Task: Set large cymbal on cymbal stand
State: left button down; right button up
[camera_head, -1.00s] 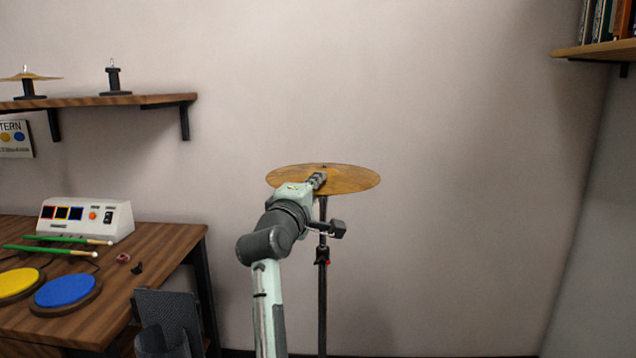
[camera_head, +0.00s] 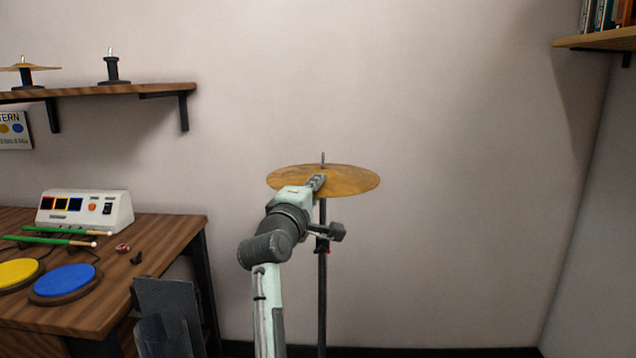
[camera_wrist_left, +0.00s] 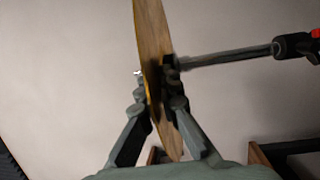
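The large cymbal (camera_head: 350,183) is a brass-coloured disc, roughly level, at the top of the cymbal stand (camera_head: 322,300). The stand's thin tip (camera_head: 323,158) shows above the cymbal's middle. My left gripper (camera_head: 318,183) is shut on the cymbal's near part. In the left wrist view the cymbal (camera_wrist_left: 152,40) is seen edge-on between the two fingers (camera_wrist_left: 160,103). The stand's rod (camera_wrist_left: 225,56) meets its right face, and a small tip shows on its left. The exact contact at the hole is hidden. My right gripper is not in view.
At left, a wooden table (camera_head: 170,240) holds a white control box (camera_head: 85,211), green drumsticks and round pads. Above it, a wall shelf (camera_head: 120,93) carries a small cymbal on a holder and an empty holder (camera_head: 113,68). The space right of the stand is clear.

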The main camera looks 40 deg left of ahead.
pick_arm(q)
jog(key=shift+f, duration=0.2)
jog(key=c, duration=1.6)
grip_release()
jog(key=shift+c, duration=0.2)
jog(key=shift+f, duration=0.1)
